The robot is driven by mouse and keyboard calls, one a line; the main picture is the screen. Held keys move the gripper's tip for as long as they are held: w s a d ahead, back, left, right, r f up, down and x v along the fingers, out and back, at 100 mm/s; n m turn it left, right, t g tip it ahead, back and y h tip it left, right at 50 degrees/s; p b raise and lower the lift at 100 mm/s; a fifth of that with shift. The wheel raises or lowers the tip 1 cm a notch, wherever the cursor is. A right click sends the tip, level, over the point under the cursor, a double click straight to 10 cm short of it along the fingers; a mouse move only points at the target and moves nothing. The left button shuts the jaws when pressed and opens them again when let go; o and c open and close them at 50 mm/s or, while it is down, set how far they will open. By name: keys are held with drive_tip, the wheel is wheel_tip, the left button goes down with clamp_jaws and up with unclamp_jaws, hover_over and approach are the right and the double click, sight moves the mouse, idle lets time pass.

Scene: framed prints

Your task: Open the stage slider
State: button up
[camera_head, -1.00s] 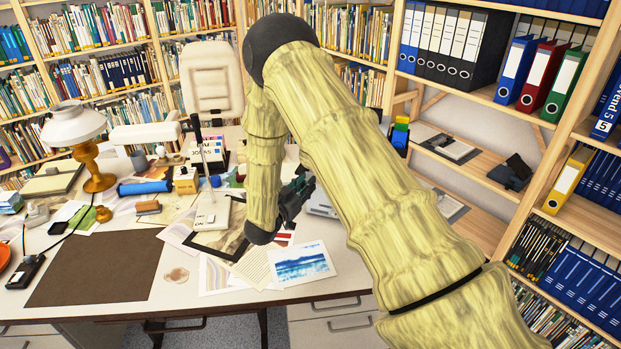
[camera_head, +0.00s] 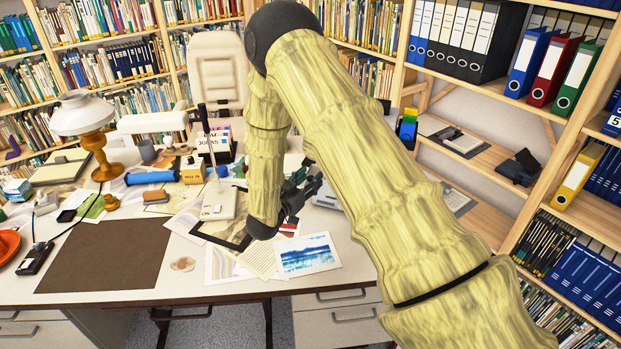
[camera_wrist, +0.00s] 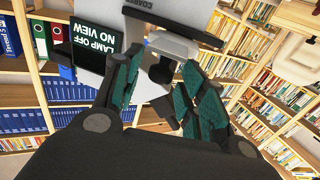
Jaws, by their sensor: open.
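My gripper (camera_wrist: 160,68) is open in the wrist view, its dark green padded fingers on either side of a small dark block (camera_wrist: 160,72). The block hangs below a dark bar on a grey device (camera_wrist: 178,16) with partly cut-off lettering. I cannot tell whether the fingers touch the block, or whether the block is the stage slider. A dark panel (camera_wrist: 88,44) beside it reads "LAMP OFF NO VIEW". In the head view my gripper (camera_head: 300,190) is over the right of the desk, partly behind my arm. A pale grey part (camera_head: 326,194) shows beside it; my arm hides most of the device.
The desk (camera_head: 190,290) is crowded with papers, a lamp (camera_head: 82,118), a blue roll (camera_head: 151,177) and a white stand (camera_head: 218,203). A brown mat (camera_head: 105,255) lies clear at the front left. Shelves with binders (camera_head: 460,40) stand close on the right.

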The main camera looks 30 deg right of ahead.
drive_tip(key=v, duration=1.1)
